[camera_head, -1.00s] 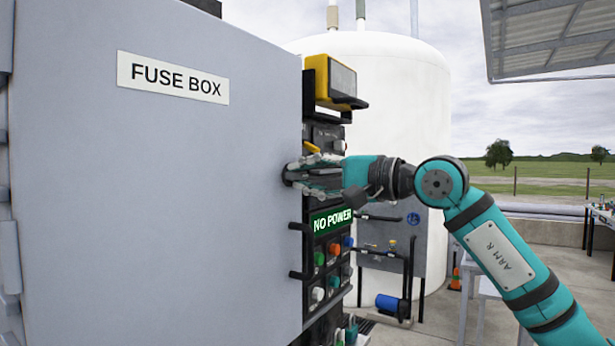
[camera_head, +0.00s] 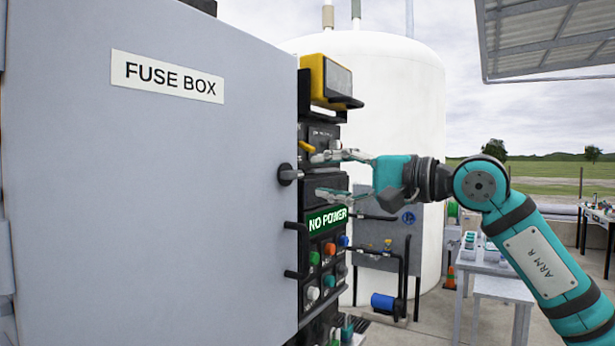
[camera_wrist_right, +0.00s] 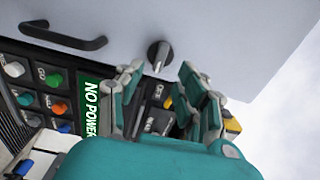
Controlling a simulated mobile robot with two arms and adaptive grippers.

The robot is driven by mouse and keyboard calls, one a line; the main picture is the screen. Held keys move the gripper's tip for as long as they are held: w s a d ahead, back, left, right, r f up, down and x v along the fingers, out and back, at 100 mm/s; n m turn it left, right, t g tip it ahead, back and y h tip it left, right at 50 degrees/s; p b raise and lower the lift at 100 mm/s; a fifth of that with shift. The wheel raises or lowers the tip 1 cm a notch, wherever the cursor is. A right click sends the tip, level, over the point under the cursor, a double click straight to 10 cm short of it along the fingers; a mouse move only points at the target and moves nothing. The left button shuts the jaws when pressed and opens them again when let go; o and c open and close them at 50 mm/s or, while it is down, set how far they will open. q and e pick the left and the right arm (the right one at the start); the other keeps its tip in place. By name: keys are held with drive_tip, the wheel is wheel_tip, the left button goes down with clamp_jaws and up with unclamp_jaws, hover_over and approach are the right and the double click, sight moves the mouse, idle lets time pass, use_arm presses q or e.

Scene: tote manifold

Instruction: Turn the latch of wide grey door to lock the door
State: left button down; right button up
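The wide grey door (camera_head: 150,190) labelled FUSE BOX fills the left of the head view. Its dark latch knob (camera_head: 290,175) is on the door face near the right edge. The latch also shows in the right wrist view (camera_wrist_right: 159,56), with its grip bar pointing along the picture's vertical. My right gripper (camera_head: 330,174) is open and empty, its two fingers apart just to the right of the latch. In the right wrist view the gripper (camera_wrist_right: 160,85) has the latch just beyond and between its fingertips, not touching as far as I can see. My left gripper is not in view.
A black control panel with a NO POWER sign (camera_head: 327,219) and coloured buttons stands right of the door edge. A black door handle (camera_head: 297,250) is below the latch. A yellow box (camera_head: 326,80) is above. A white tank (camera_head: 390,130) stands behind.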

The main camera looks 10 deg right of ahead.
drive_tip(key=v, duration=0.6)
drive_tip(key=shift+s+d, duration=0.2)
drive_tip(key=shift+s, duration=0.1)
